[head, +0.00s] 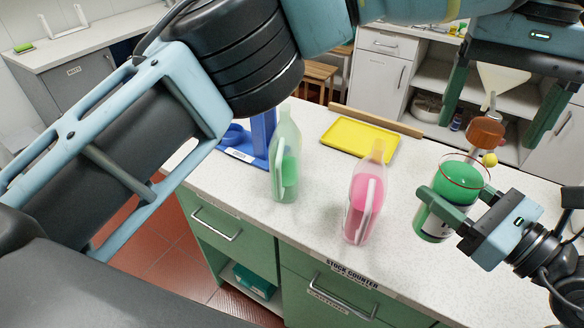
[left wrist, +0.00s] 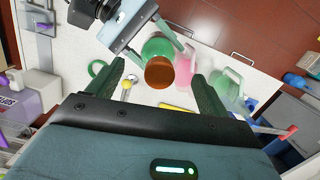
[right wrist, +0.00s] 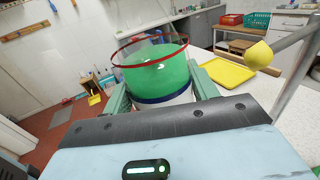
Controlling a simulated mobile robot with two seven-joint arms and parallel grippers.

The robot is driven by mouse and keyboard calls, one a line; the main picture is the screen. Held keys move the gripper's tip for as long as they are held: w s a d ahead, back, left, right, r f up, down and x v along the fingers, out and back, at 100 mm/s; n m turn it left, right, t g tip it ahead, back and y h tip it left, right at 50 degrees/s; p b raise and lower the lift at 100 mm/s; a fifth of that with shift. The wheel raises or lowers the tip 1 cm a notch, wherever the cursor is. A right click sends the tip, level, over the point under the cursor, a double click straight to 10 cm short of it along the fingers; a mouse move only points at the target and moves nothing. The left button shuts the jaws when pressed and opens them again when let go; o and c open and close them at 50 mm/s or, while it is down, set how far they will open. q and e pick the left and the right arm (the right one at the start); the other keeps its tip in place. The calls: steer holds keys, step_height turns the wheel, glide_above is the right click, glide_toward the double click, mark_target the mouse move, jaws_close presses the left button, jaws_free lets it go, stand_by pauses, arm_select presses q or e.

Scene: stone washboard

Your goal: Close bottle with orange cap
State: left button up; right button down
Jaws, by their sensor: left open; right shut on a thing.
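A wide clear bottle (head: 436,226) with green liquid, a red rim and a white label stands at the counter's right side; its top looks open. My right gripper (head: 452,197) is shut around its side, and the right wrist view shows the bottle (right wrist: 160,76) upright between the fingers. An orange-brown cap (head: 486,136) appears just beyond the bottle's rim. My left gripper (head: 490,126) is open above, pointing down. In the left wrist view the cap (left wrist: 160,73) shows between its fingertips, overlapping the bottle (left wrist: 158,46); I cannot tell what bears the cap or whether fingers touch it.
A pink bottle (head: 364,200) and a green bottle (head: 285,165) stand left on the white counter (head: 320,215). A yellow tray (head: 360,139) and a wooden strip lie behind. A yellow ball (head: 490,160) on a rod is close to the bottle. A blue stand (head: 263,130) is far left.

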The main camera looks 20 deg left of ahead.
arm_select(q)
steer(key=n, duration=0.5)
steer(key=shift+n+h, duration=0.3)
steer(key=shift+h, duration=0.1)
steer(key=n, duration=0.5)
steer(key=n+t, duration=0.1)
steer(key=n, duration=0.4)
steer(key=shift+s+a+r+n+h, duration=0.1)
steer(key=shift+n+h, duration=0.2)
steer(key=shift+h, duration=0.1)
steer(key=n, duration=0.4)
steer(key=shift+t, duration=0.3)
steer(key=shift+n, duration=0.3)
step_height(320, 180, up, 6)
steer(key=shift+r, duration=0.2)
steer(key=shift+a+r, duration=0.15)
steer(key=shift+r, duration=0.1)
steer(key=w+a+f+m+g, duration=0.1)
steer(key=w+a+f+m, duration=0.25)
steer(key=a+f, duration=0.3)
steer(key=w+a+f+m, duration=0.3)
steer(key=a+f+m, duration=0.1)
steer(key=a+f, duration=0.25)
steer(key=s+a+f+m+g+y, duration=0.1)
steer(key=s+a+f+m, duration=0.1)
steer(key=a+f+m, duration=0.5)
steer(key=shift+s+a+f, duration=0.25)
steer(key=shift+a+f, duration=2.1)
steer(key=shift+f, duration=1.05)
